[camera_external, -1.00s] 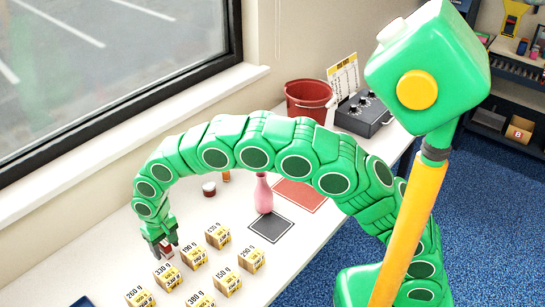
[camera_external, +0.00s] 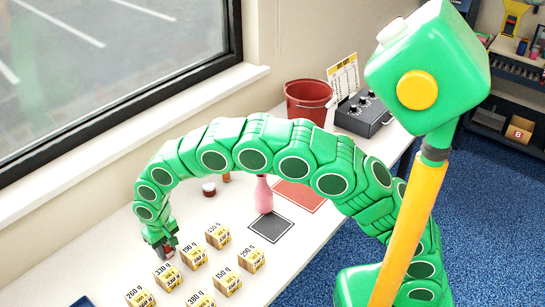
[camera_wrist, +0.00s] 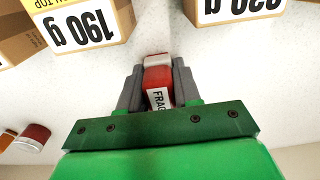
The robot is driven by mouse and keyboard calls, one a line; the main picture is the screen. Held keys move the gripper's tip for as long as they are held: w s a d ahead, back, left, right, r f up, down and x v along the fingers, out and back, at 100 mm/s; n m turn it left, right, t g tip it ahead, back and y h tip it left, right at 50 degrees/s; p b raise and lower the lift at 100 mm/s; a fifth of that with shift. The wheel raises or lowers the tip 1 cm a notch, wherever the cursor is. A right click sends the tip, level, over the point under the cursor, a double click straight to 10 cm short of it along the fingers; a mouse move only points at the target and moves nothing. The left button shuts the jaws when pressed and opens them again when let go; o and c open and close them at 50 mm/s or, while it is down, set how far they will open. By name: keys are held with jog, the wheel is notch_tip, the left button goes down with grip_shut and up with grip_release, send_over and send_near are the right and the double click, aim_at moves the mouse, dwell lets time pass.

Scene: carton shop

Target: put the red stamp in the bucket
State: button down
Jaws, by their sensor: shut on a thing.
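My gripper (camera_wrist: 158,85) is shut on the red stamp (camera_wrist: 157,78), which has a white label with dark letters and sits between the two grey fingers in the wrist view. In the external view my gripper (camera_external: 163,246) is low at the left, close to the cartons, and the stamp is mostly hidden there. I cannot tell whether the stamp touches the table. The red bucket (camera_external: 307,103) stands upright at the back of the table, far to the right of my gripper, beside the wall.
Several small cartons (camera_external: 218,236) with weight labels stand just right of and in front of my gripper. A pink bottle (camera_external: 263,196), a small red-and-white jar (camera_external: 209,188), a dark mat (camera_external: 270,229) and a control box (camera_external: 362,115) are on the table (camera_external: 110,245).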

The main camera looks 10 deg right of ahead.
aim_at(165, 243)
notch_tip(165, 243, up, 3)
jog(key=shift+r, duration=0.15)
jog(key=shift+s+d+r, duration=0.1)
jog(key=shift+d+r, duration=0.1)
jog(key=s+d+r, duration=0.5)
jog(key=d+r, duration=0.4)
jog(key=d, duration=0.3)
jog(key=shift+d+r, duration=0.15)
jog(key=shift+d, duration=0.1)
